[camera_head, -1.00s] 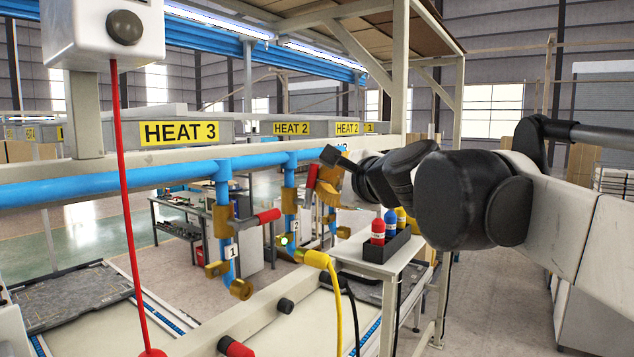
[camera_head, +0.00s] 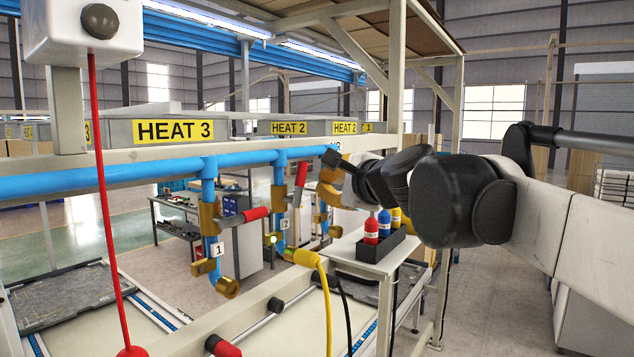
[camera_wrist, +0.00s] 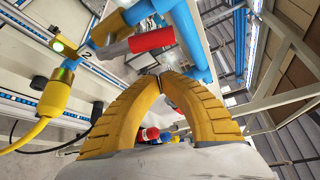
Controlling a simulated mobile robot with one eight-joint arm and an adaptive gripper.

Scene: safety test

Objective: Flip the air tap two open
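Air tap two (camera_head: 279,200) is a brass valve with a "2" tag, hanging from the blue pipe. Its red handle (camera_head: 301,174) is tilted upward in the head view. In the wrist view, the red handle (camera_wrist: 151,40) sticks out sideways just beyond my fingertips. A yellow hose (camera_head: 327,295) joins the tap's lower end at a brass fitting with a small lit spot. My gripper (camera_head: 322,190) is just right of the handle, apart from it as far as I can tell. In the wrist view, its yellow fingers (camera_wrist: 160,79) meet at the tips with nothing visible between them.
Tap one (camera_head: 208,222), with a red handle, hangs to the left. Another tap is partly hidden behind my gripper. A red cord (camera_head: 104,200) hangs at the left. A white stand (camera_head: 372,258) holds a black tray of coloured bottles. A pale rail runs below the taps.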

